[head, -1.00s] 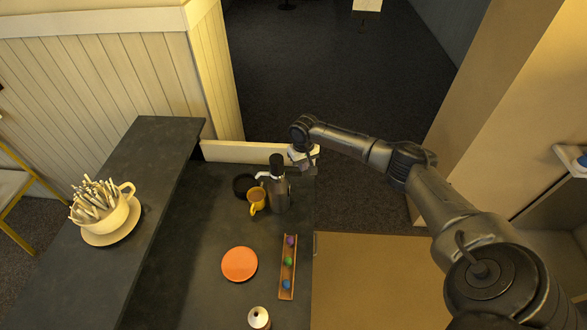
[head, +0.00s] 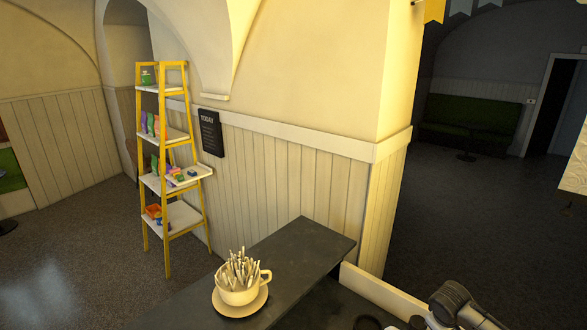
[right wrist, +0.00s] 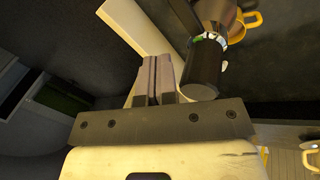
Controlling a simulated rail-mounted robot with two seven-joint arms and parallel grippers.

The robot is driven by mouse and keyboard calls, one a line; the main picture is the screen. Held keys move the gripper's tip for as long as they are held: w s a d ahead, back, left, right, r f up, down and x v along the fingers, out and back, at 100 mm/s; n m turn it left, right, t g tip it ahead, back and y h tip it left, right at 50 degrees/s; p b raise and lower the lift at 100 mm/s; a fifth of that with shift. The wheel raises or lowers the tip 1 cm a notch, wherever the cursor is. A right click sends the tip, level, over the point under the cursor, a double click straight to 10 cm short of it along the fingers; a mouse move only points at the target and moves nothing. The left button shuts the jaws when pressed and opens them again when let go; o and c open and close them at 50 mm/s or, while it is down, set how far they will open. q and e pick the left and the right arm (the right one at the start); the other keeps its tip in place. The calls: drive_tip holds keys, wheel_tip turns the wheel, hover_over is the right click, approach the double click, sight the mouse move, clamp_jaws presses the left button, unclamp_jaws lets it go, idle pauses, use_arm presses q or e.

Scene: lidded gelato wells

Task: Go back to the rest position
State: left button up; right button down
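My right gripper (right wrist: 154,80) shows in the right wrist view with its two fingers together and nothing visible between them. My left gripper is in neither view now.
In the head view a cream cup of sticks (head: 240,290) stands on a saucer (head: 226,307) on the dark counter (head: 312,243). A yellow shelf rack (head: 172,160) stands on the floor at left. A panelled wall (head: 270,170) rises behind the counter.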

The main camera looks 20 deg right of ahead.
drive_tip(key=w+a+r+n+t, duration=0.2)
drive_tip(key=a+r+t, duration=0.15)
drive_tip(key=a, duration=0.35)
drive_tip(key=w+a+r+n+t, duration=0.2)
drive_tip(key=a+r, duration=0.3)
drive_tip(key=a, duration=0.2)
drive_tip(key=s+a+n+t, duration=0.1)
drive_tip(key=s+a, duration=0.1)
drive_tip(key=a, duration=0.3)
drive_tip(key=s+a+t, duration=0.1)
drive_tip(key=s+a, duration=0.2)
drive_tip(key=a, duration=0.1)
drive_tip(key=s+a+f+m+y, duration=0.1)
drive_tip(key=s+a+f+y, duration=0.1)
drive_tip(key=s+a, duration=0.7)
drive_tip(key=s+a+f+m+g+y, duration=0.1)
drive_tip(key=s+f+g, duration=0.1)
drive_tip(key=s+f, duration=0.4)
drive_tip(key=s+a+f+m+g+y, duration=0.1)
drive_tip(key=s+f+g, duration=0.2)
drive_tip(key=s+f, duration=0.4)
drive_tip(key=s, duration=0.7)
drive_tip(key=shift+s+a, duration=0.2)
